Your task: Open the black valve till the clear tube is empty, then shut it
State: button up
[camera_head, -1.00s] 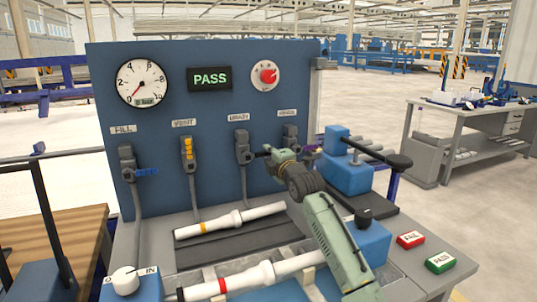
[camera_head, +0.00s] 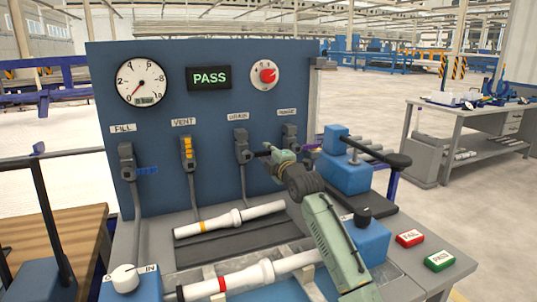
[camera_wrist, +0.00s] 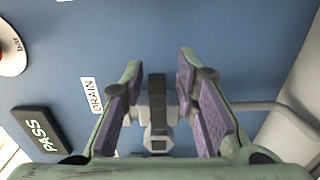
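The black valve (camera_head: 242,147) is the third from the left on the blue panel. Its black lever (camera_wrist: 157,92) sticks out level to the right of its body. It lies between the fingers of my gripper (camera_wrist: 157,95), with a gap on each side. My gripper is open, one purple-padded finger above the lever and one below. In the head view my gripper (camera_head: 265,153) hides part of the lever. A DRAIN label (camera_wrist: 91,95) shows beside the valve in the wrist view. I cannot make out a clear tube; two white pipes (camera_head: 230,219) lie on the bench.
The panel carries a gauge (camera_head: 140,82) with its needle near zero, a PASS display (camera_head: 209,78) and a red knob (camera_head: 265,75). Neighbouring valves stand at FILL (camera_head: 127,162), VENT (camera_head: 187,152) and far right (camera_head: 289,131). Red FAIL (camera_head: 410,239) and green PASS (camera_head: 440,261) buttons sit front right.

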jog(key=shift+o, duration=0.3)
jog(key=v, duration=1.2)
